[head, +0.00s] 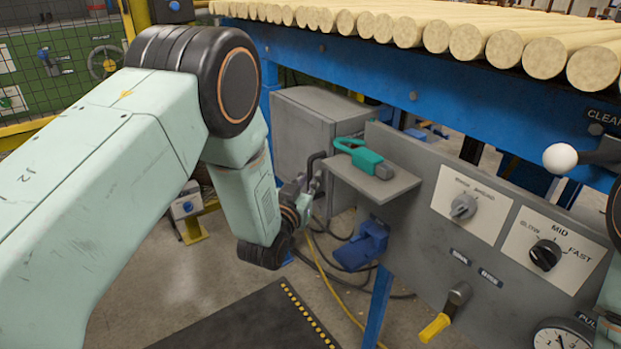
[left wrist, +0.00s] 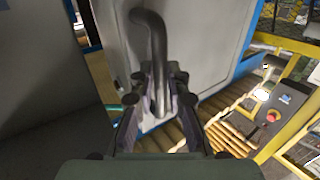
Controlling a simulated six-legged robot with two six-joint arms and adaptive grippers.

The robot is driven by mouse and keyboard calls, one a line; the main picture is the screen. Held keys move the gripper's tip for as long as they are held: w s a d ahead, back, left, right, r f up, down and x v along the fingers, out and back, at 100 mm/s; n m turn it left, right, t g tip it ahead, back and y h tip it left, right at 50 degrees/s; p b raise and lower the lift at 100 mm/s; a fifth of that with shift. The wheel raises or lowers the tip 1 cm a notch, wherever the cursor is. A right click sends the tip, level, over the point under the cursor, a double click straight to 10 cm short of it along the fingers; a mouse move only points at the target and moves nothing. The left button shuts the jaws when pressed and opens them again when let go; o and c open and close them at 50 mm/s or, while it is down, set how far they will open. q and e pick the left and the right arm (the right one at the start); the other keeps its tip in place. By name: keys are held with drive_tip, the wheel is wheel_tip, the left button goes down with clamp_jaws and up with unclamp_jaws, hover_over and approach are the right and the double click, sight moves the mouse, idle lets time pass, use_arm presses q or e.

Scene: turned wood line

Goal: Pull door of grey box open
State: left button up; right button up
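The grey box (head: 300,126) stands under the blue frame, left of the control panel. A dark bent handle (head: 313,163) is on its front; in the left wrist view the handle (left wrist: 150,35) curves down from the light grey door face (left wrist: 195,45). My left gripper (head: 308,188) is at the handle, partly hidden by its own wrist. In the left wrist view its fingers (left wrist: 160,95) stand close on both sides of the handle's bar and appear shut on it. I see no clear gap at the door's edge. My right gripper is out of view.
A grey shelf (head: 370,180) with a green-handled tool (head: 362,157) juts out just right of the handle. The control panel (head: 480,240) has knobs and a yellow-gripped lever (head: 436,325). Round wood bars (head: 470,40) lie above. Cables (head: 335,285) and a dark mat (head: 250,322) are on the floor.

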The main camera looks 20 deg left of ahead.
use_arm(q)
clamp_jaws()
drive_tip(key=shift+f, duration=0.1)
drive_tip(key=shift+a, duration=0.1)
idle(0.3)
